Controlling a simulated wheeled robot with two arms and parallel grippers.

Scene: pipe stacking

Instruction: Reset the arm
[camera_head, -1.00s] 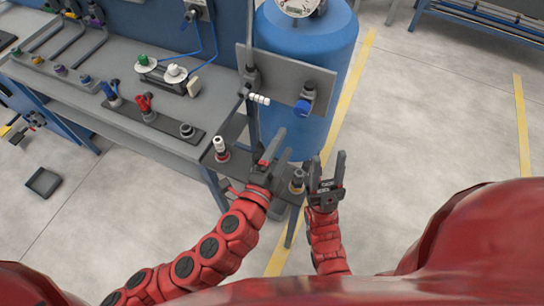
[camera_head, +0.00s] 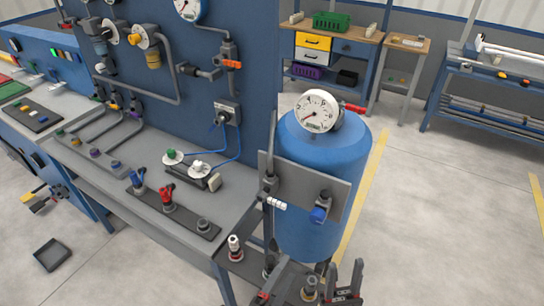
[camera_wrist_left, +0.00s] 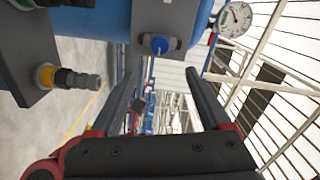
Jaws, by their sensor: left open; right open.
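My left gripper (camera_head: 272,285) is at the bottom edge of the head view, partly cut off, near the small shelf at the bench's right end. In the left wrist view its two fingers (camera_wrist_left: 160,90) stand wide apart with nothing between them. My right gripper (camera_head: 343,285) is to its right at the bottom edge, fingers pointing up, apart and empty. The blue tank (camera_head: 325,160) with a gauge (camera_head: 317,111) stands just beyond both grippers. A grey plate with a blue-capped valve (camera_head: 318,215) is mounted at the tank's front.
A grey workbench (camera_head: 140,205) with fittings fills the left, below a blue panel (camera_head: 250,60) with pipes. A white-topped fitting (camera_head: 234,243) stands on the small shelf. A drawer bench (camera_head: 325,50) and a rack (camera_head: 500,80) stand behind. The floor right of the tank is clear.

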